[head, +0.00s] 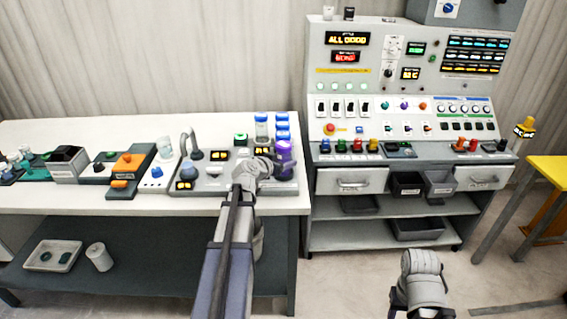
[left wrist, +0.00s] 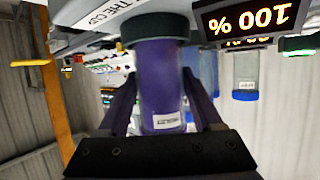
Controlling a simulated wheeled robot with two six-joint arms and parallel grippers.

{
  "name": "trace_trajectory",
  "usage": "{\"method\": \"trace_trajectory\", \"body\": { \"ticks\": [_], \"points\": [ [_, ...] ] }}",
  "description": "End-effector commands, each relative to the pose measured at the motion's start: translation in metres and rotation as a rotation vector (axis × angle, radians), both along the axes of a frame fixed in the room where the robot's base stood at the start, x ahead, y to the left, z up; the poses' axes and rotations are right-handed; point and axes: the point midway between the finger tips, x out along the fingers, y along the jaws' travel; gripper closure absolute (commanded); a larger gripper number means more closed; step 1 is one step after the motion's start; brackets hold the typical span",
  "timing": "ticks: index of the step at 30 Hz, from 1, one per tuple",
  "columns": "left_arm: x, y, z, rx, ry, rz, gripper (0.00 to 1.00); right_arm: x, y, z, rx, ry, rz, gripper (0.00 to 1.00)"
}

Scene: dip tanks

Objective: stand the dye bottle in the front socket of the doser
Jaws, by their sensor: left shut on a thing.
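The dye bottle (head: 284,158), purple with a small white label, is upright at the right end of the grey doser (head: 212,184). My left gripper (head: 270,165) is shut on it from the left. In the left wrist view, which is upside down, both fingers of the left gripper (left wrist: 155,105) flank the purple bottle (left wrist: 160,75). The bottle's lower end meets a dark round socket collar (left wrist: 153,27); I cannot tell how deep it sits. My right arm shows at the lower right of the head view, but its fingers do not show.
An orange device (head: 128,163) stands farther left on the white table (head: 272,204). A control console (head: 375,100) stands to the right across a gap.

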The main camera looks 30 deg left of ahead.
Motion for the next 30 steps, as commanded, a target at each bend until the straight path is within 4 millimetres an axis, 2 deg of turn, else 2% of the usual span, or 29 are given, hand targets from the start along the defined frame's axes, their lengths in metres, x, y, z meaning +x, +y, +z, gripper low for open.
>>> {"method": "trace_trajectory", "body": {
  "ticks": [1, 2, 9, 20, 30],
  "points": [
    [0.000, 0.000, -0.003, 0.000, -0.001, 0.000, 1.00, 0.000, 0.000, -0.003, 0.000, 0.000, 0.000, 0.50],
    [0.000, 0.000, -0.003, 0.000, 0.000, 0.000, 0.32, 0.000, 0.000, -0.003, 0.000, 0.000, 0.000, 0.50],
    [0.000, 0.000, -0.002, 0.000, 0.000, 0.000, 0.05, 0.000, 0.000, -0.002, 0.000, 0.000, 0.000, 0.50],
    [-0.001, 0.000, 0.004, 0.000, 0.000, 0.000, 0.03, 0.000, 0.000, 0.004, 0.000, 0.000, 0.000, 0.50],
    [-0.065, -0.001, 0.031, 0.000, 0.000, 0.003, 0.03, 0.000, 0.000, 0.031, 0.000, 0.000, 0.000, 0.50]
  ]
}}
